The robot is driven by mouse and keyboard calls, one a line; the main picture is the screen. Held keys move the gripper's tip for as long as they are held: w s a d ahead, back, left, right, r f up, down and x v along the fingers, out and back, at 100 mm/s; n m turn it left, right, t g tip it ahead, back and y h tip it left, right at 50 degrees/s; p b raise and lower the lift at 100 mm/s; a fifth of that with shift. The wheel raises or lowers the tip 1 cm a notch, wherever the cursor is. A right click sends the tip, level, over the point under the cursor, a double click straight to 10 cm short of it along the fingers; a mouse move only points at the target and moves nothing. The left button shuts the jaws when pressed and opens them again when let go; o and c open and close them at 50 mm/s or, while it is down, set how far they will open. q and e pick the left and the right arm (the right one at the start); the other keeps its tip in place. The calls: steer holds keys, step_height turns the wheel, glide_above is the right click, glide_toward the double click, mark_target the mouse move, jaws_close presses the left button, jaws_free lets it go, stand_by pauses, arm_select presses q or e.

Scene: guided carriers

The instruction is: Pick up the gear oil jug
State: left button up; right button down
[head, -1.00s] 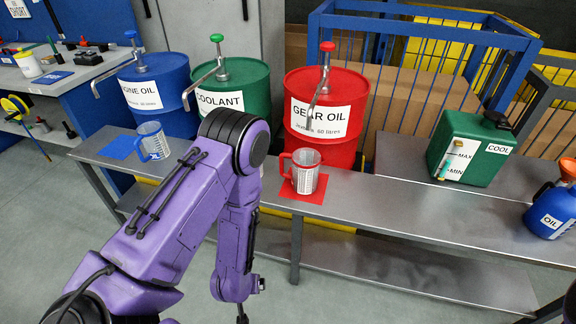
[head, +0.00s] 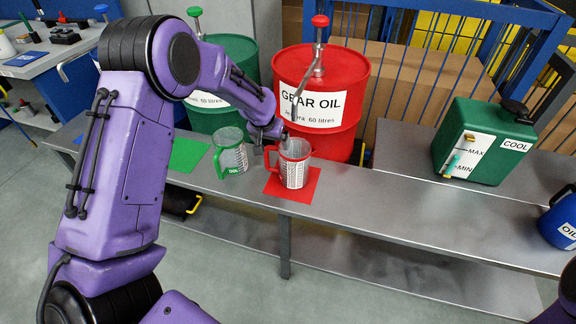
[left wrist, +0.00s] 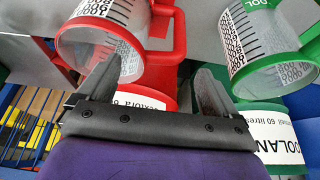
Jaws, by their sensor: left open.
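The gear oil jug (head: 294,166) is a clear measuring jug with a red rim and a red handle on its left. It stands upright on a red mat (head: 283,190) in front of the red GEAR OIL drum (head: 318,95). My left gripper (head: 281,134) is open at the jug's upper left, close to the handle. My right gripper is out of view.
A green-marked jug (head: 232,158) stands just left of the gear oil jug, beside a green mat (head: 187,155). A green coolant tank (head: 483,142) and a blue oil can (head: 562,218) stand further right on the metal bench (head: 400,205). The bench between is clear.

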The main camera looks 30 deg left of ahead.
arm_select(q)
steer(key=x, duration=0.3)
steer(key=shift+a+f, duration=0.2)
steer(key=shift+f, duration=0.2)
steer(key=shift+d+r, duration=0.1)
steer(key=shift+r, duration=0.05)
jaws_close()
